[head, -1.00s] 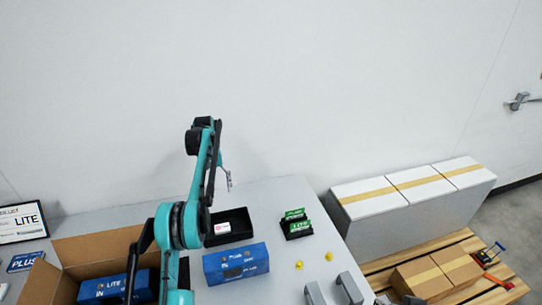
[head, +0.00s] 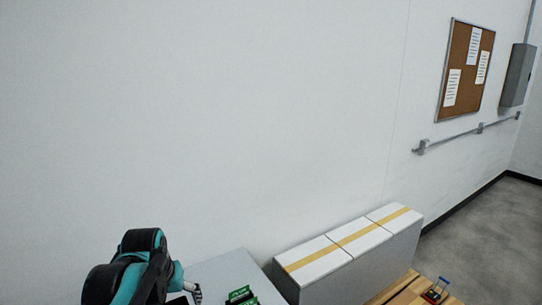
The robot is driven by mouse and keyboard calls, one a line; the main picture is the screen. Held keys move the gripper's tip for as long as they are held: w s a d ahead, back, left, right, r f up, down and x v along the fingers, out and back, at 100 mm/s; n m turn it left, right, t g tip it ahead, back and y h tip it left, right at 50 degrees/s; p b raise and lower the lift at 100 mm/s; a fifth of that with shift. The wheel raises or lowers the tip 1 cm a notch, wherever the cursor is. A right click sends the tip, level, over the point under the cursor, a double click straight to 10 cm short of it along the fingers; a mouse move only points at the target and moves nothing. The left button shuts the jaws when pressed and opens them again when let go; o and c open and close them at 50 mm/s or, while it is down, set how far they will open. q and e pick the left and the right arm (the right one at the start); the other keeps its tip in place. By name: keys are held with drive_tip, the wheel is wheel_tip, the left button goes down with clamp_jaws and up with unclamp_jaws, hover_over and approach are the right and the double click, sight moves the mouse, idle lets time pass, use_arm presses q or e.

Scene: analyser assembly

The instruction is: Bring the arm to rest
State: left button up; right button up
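One of my arms, teal and black, is in the lower left corner of the head view. It comes in from the left, so I take it as my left arm. Its gripper (head: 193,289) is small and low, just above the grey table (head: 225,268), and I cannot make out whether its fingers are apart. I see nothing clearly held in it. My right gripper is not in view.
White taped boxes (head: 345,235) stand right of the table, with a wooden pallet (head: 402,290) in front. A cork board (head: 467,68) and a handrail (head: 460,137) are on the wall.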

use_arm(q)
drive_tip(key=s+d+f+m+t, duration=0.1)
drive_tip(key=s+d+f, duration=0.1)
drive_tip(key=s+f, duration=0.2)
drive_tip(key=s+d+f+m+t+b, duration=0.1)
drive_tip(key=s+f, duration=0.4)
drive_tip(key=s, duration=0.5)
drive_tip(key=shift+s+d+f+t, duration=0.2)
drive_tip(key=shift+d+t, duration=0.6)
drive_tip(key=shift+d, duration=0.45)
